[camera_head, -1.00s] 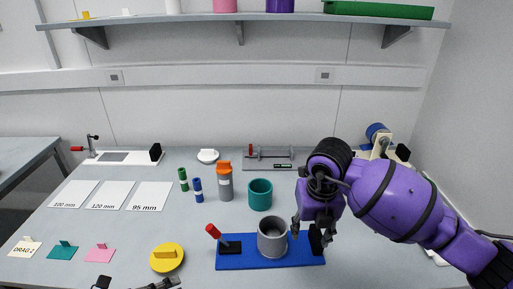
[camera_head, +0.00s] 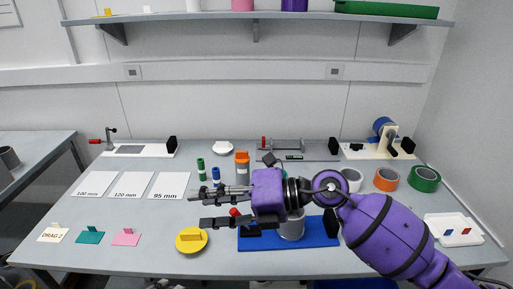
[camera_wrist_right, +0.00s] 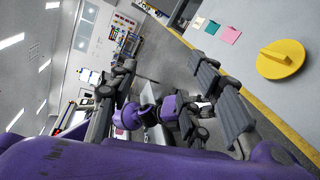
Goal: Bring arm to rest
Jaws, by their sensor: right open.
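My right gripper (camera_head: 196,208) is open and empty, its fingers pointing left above the table front. In the right wrist view, its two fingers (camera_wrist_right: 160,62) stand wide apart with nothing between them. My purple right arm comes in from the lower right. The grey cup (camera_head: 292,228) stands on the blue fixture (camera_head: 318,236), partly hidden behind the right gripper's body.
A yellow lidded disc (camera_head: 191,241) lies just below the right fingers. Tape rolls (camera_head: 387,179) and a white tray (camera_head: 455,230) lie right. A shelf (camera_head: 230,17) spans the wall.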

